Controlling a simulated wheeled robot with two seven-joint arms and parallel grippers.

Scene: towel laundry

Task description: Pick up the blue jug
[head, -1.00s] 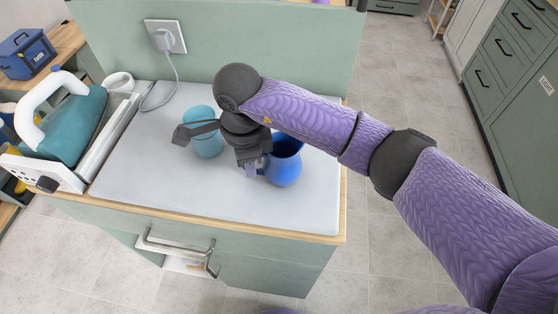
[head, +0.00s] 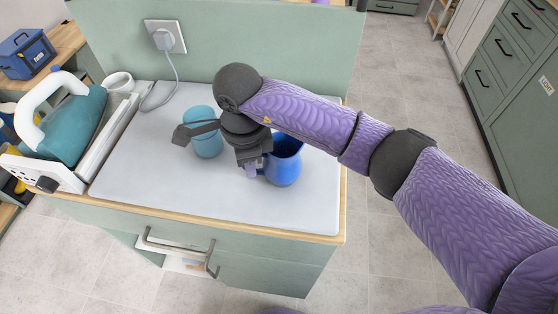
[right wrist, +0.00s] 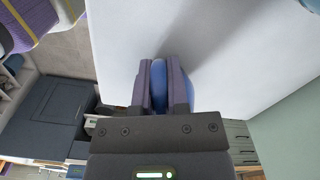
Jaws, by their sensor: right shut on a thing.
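The blue jug (head: 285,168) stands upright on the white countertop (head: 250,205), near its right side. My right gripper (head: 252,170) is at the jug's left side, partly hidden by its own wrist. In the right wrist view the gripper (right wrist: 166,88) is shut with a blue part of the jug (right wrist: 158,86) between its fingers; this looks like the handle. The rest of the jug is mostly hidden there behind the fingers. My left gripper is not in view.
A light blue cup (head: 208,146) stands close to the left of the jug, partly behind my wrist. A teal appliance with a white handle (head: 68,125) is at the left. A plug and cable (head: 164,40) are at the back wall. The counter's front is clear.

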